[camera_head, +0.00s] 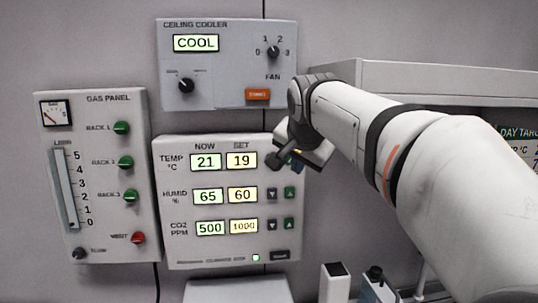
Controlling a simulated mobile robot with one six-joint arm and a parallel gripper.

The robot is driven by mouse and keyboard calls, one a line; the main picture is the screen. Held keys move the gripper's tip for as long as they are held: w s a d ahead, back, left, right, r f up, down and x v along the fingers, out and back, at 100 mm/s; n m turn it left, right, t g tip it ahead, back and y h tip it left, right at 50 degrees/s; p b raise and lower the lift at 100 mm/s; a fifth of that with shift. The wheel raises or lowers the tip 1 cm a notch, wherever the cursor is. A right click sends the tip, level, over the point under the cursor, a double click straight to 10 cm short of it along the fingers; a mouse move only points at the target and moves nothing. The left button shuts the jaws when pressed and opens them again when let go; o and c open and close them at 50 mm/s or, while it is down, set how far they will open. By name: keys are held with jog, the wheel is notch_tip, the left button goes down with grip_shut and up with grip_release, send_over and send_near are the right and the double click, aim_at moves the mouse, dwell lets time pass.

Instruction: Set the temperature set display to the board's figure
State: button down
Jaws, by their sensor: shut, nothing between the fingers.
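The climate panel (190,258) is on the wall, with NOW and SET columns. The temperature set display (241,160) reads 19, beside a NOW reading of 21 (205,162). My gripper (279,161) is shut and empty, at the right end of the temperature row. It covers that row's buttons; I cannot tell whether it touches one. The target board (518,145) at the right edge shows "DAY TARG" and a °C line. Its figures are mostly cut off and hidden by my arm.
The ceiling cooler panel (225,85) is above, reading COOL, and the gas panel (115,225) is to the left. Humidity set reads 60 (242,194) and CO2 set 1000 (243,226), with down and up buttons alongside. A pale shelf (430,75) is at right.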

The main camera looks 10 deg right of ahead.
jog(key=shift+w+p, duration=0.4)
jog(key=shift+w, duration=1.1)
dwell(0.9)
jog(key=shift+w, duration=0.45)
jog(key=shift+w+p, duration=0.35)
jog(key=shift+w, duration=0.1)
dwell(0.7)
jog(key=shift+s, duration=0.1)
jog(key=shift+s+b, duration=0.5)
jog(key=shift+s, duration=0.3)
jog(key=s+b, duration=0.2)
jog(key=s, duration=0.3)
